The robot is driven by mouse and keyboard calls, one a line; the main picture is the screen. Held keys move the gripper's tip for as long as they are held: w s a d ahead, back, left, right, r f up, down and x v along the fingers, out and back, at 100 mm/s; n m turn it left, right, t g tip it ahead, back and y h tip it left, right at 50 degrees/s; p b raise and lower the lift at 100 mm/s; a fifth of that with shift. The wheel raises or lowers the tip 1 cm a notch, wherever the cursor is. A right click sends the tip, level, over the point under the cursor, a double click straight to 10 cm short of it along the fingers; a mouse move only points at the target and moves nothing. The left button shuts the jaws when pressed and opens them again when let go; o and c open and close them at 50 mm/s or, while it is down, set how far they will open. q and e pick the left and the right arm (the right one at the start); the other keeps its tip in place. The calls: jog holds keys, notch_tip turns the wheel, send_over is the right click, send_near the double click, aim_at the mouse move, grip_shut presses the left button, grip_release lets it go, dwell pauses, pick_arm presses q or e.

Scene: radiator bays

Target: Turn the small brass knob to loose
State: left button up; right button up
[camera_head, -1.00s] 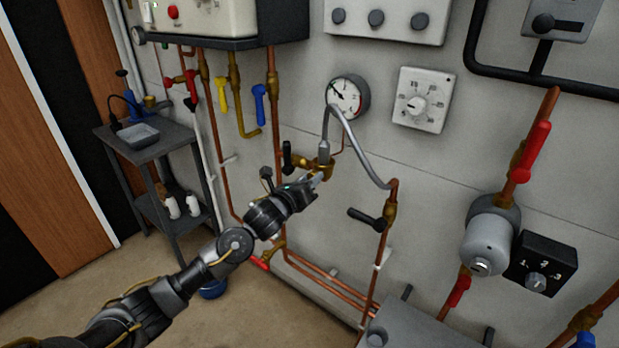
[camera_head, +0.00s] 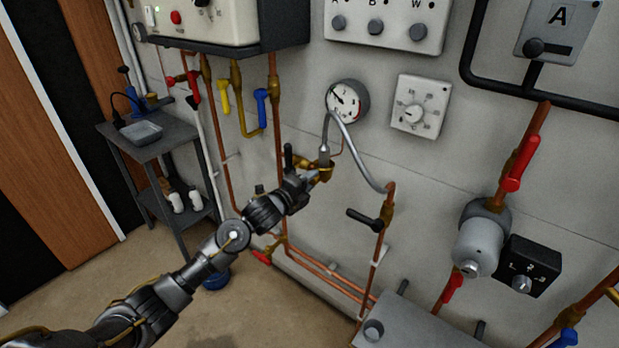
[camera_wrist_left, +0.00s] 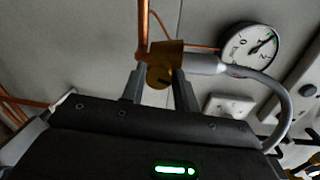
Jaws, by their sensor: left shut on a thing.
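The small brass knob (camera_wrist_left: 158,76) is round with a dark slot mark and sits on a brass fitting in the left wrist view. The fingers of my left gripper (camera_wrist_left: 160,88) stand on either side of it, shut on it. In the head view my left gripper (camera_head: 308,180) reaches the brass fitting (camera_head: 325,172) below the gauge, and the knob itself is hidden by the gripper there. A grey braided hose (camera_head: 358,160) runs from the fitting to a copper pipe on the right. My right gripper is not in view.
A pressure gauge (camera_head: 347,101) and a white dial (camera_head: 420,106) are on the wall above. A black lever (camera_head: 365,219) sticks out to the right, and another (camera_head: 288,156) stands close left of the fitting. A grey trolley (camera_head: 141,134) is at the left.

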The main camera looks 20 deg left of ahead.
pick_arm(q)
jog(key=n+h+p, duration=0.1)
jog(key=n+p, duration=0.2)
jog(key=n, duration=0.5)
jog(key=n+h+p, duration=0.1)
jog(key=n+p, duration=0.2)
jog(key=n, duration=0.5)
jog(key=shift+a+f+n, duration=0.1)
jog(key=shift+f+n, duration=0.05)
jog(key=shift+n, duration=0.15)
jog(key=shift+n+h+p, duration=0.3)
jog(key=shift+n+p, duration=0.1)
jog(key=shift+n, duration=1.2)
jog(key=shift+f, duration=0.1)
jog(key=o, duration=1)
jog(key=shift+c, duration=0.2)
